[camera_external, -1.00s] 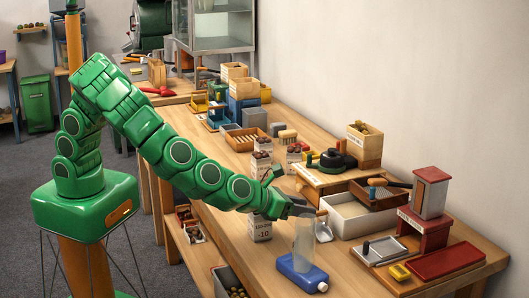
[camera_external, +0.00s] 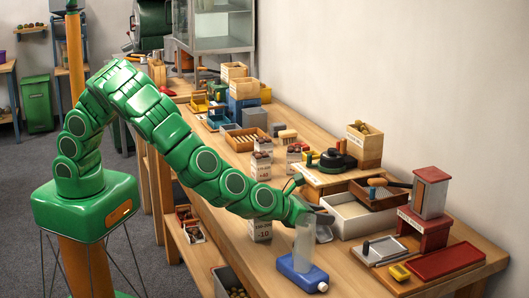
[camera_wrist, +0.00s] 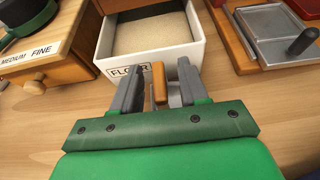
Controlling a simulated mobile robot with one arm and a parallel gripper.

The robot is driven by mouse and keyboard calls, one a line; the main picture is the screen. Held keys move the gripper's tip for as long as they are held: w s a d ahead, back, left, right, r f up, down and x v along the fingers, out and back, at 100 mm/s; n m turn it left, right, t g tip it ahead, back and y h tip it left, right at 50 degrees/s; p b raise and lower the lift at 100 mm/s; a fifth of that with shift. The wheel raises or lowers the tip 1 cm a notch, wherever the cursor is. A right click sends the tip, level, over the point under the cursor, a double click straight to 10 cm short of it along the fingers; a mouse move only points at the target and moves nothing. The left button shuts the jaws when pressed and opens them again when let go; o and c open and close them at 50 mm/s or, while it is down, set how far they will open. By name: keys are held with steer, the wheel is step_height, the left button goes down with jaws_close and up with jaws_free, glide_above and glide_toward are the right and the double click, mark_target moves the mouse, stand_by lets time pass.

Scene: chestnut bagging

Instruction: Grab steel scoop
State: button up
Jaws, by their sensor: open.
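The steel scoop (camera_external: 323,236) lies on the bench in front of the flour bin, beside the clear bottle. In the wrist view its wooden handle (camera_wrist: 158,80) stands between my two fingertips, with a gap on each side. Most of its steel pan is hidden there behind my gripper body. My gripper (camera_wrist: 157,72) is open, with the grey fingers apart around the handle. In the external view my gripper (camera_external: 316,213) is just above the scoop, partly hidden by the bottle top.
The white flour bin (camera_external: 346,214) is just beyond my fingertips. A wooden drawer box (camera_wrist: 62,50) is left of the bin; a metal tray (camera_wrist: 278,30) is right.

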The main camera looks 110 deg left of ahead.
jaws_close()
steer(key=shift+r, duration=0.65)
steer(key=s+d+r, duration=0.1)
steer(key=s+r, duration=1)
steer(key=s, duration=0.3)
steer(key=shift+r, duration=0.35)
